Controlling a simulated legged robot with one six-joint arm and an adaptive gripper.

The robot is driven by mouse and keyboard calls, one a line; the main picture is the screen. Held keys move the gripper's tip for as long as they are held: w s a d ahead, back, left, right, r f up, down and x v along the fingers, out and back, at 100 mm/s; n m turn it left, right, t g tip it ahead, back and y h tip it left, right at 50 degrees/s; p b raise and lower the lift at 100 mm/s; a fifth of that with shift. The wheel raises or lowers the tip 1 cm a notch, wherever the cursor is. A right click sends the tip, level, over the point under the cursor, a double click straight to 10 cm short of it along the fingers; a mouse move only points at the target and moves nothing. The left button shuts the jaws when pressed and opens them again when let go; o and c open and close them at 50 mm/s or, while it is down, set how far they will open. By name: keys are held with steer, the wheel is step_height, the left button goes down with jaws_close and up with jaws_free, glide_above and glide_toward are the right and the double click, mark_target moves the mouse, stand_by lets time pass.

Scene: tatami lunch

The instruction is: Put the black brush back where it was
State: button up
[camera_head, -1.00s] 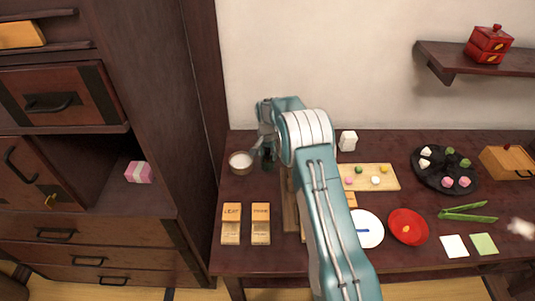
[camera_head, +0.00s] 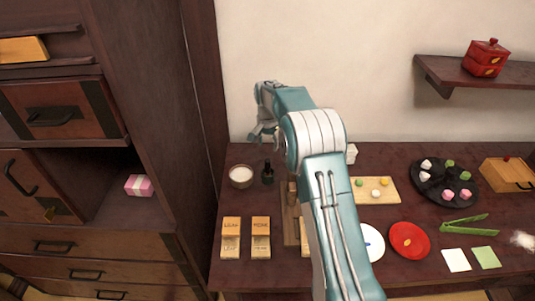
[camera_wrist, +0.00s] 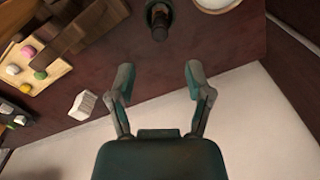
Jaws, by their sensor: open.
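A small dark upright object (camera_head: 267,174), which looks like the black brush standing in a round dark green holder, is on the table beside the bowl of white powder (camera_head: 241,176). It also shows at the top of the wrist view (camera_wrist: 160,20), seen from above; its bristles cannot be made out. My gripper (camera_head: 263,137) is above and behind it, near the wall. In the wrist view my gripper's fingers (camera_wrist: 159,74) are spread wide with nothing between them, apart from the dark object.
Right of the holder stand a wooden rack (camera_head: 288,210), partly hidden by my arm, and a board of coloured sweets (camera_head: 365,195). A white block (camera_wrist: 83,105) is near the wall. Wooden labelled blocks (camera_head: 231,232) are in front. The tall cabinet (camera_head: 165,80) bounds the left.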

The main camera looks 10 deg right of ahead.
steer(key=s+r+n+t, duration=0.3)
steer(key=s+r+n, duration=0.1)
steer(key=s+r, duration=1.5)
steer(key=s+n+t, duration=0.2)
steer(key=s+n, duration=0.1)
steer(key=s, duration=2)
steer(key=shift+r+n+t, duration=0.3)
steer(key=shift+r, duration=0.05)
steer(key=shift+d, duration=0.1)
